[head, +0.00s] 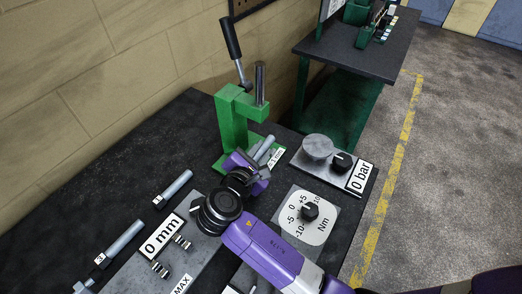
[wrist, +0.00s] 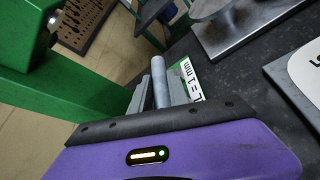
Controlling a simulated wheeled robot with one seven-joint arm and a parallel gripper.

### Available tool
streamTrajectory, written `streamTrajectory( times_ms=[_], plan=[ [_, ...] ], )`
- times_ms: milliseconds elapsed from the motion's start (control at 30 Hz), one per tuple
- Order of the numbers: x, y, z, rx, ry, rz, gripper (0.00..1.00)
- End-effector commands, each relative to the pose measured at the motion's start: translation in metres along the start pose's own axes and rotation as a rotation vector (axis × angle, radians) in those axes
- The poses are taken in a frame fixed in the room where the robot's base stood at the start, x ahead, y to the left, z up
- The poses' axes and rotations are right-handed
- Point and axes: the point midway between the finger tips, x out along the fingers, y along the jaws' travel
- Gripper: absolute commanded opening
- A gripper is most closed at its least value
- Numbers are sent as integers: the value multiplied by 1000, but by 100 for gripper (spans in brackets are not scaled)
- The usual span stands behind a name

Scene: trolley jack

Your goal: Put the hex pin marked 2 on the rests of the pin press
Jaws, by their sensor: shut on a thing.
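The green pin press (head: 229,122) stands at the back of the bench, with a black-handled lever and a steel ram post. My gripper (head: 262,153) is at the press base, in front of its column. In the wrist view, my gripper (wrist: 156,95) is shut on a grey rod-like pin (wrist: 159,75), which sits between its two grey fingers. The pin's number is not visible. I cannot tell whether it touches the rests, which are hidden behind my gripper. Another grey pin (head: 176,186) lies on the bench at left, its mark unreadable. A longer pin marked 3 (head: 124,237) lies further front left.
A plate reading 0 mm (head: 162,237) lies front left, with small metal supports nearby. A Nm dial (head: 309,212) and a 0 bar panel (head: 347,178) are right of my arm. A small mm label (head: 277,156) is beside my gripper. The bench's back left is clear.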

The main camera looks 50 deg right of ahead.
Motion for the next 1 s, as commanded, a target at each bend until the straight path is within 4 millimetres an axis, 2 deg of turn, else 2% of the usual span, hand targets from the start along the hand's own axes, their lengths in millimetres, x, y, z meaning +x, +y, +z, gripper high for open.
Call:
streamTrajectory(
  times_ms=[533, 567, 667, 1000],
  plan=[
    [3, -5, -9, 0, -1, 1, 0],
    [4, -6, -10, -1, 0, 0, 25],
    [4, -6, -10, -1, 0, 0, 43],
    [3, -5, -8, 0, 0, 0, 43]
  ],
)
